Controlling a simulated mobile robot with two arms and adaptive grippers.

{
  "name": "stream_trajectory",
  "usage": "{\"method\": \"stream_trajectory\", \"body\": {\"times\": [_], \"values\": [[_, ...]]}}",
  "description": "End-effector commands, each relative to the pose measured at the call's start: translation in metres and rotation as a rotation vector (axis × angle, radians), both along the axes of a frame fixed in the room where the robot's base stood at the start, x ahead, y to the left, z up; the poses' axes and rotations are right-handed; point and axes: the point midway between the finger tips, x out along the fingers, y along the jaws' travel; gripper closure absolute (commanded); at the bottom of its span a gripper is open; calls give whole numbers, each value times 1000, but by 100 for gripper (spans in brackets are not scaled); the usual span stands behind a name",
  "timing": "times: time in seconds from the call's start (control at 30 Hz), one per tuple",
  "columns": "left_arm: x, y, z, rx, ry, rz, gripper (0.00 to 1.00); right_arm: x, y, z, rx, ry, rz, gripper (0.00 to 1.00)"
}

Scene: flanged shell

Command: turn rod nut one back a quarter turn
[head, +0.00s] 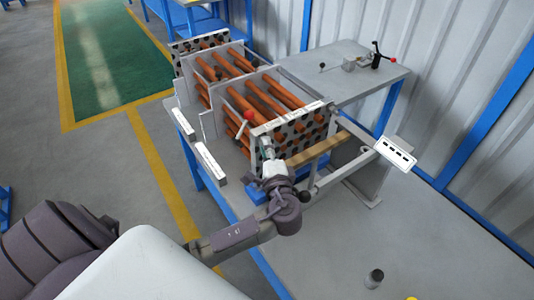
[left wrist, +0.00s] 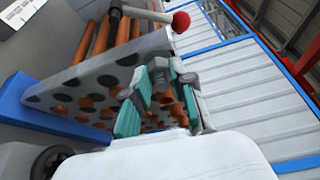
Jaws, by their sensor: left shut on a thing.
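The flanged shell's near end plate (head: 308,134) is pale with dark holes, and orange tubes (head: 265,99) run back from it. My left gripper (head: 268,153) is at the left part of this plate's near face. My right gripper is in neither view.
A lever with a red ball (head: 249,115) stands close to my left gripper; the ball (left wrist: 181,21) also shows in the left wrist view. A wooden bar (head: 318,150) and a pale frame lie to the right. The bench's right part (head: 430,235) is mostly clear.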

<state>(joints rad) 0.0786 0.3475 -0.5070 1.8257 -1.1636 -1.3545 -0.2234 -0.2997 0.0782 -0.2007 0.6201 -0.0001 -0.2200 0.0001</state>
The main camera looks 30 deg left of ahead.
Motion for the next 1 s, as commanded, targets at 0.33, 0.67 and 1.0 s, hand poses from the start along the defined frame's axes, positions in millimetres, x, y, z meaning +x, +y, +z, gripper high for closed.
{"method": "stream_trajectory", "body": {"times": [0.33, 0.67, 1.0], "values": [[0, 3, 3, -4, -22, 7, 100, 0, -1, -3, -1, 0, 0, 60], [0, 2, 2, -4, -20, 6, 50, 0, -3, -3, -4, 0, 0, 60], [0, 1, 4, -6, -18, 2, 50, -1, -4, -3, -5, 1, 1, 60]]}}
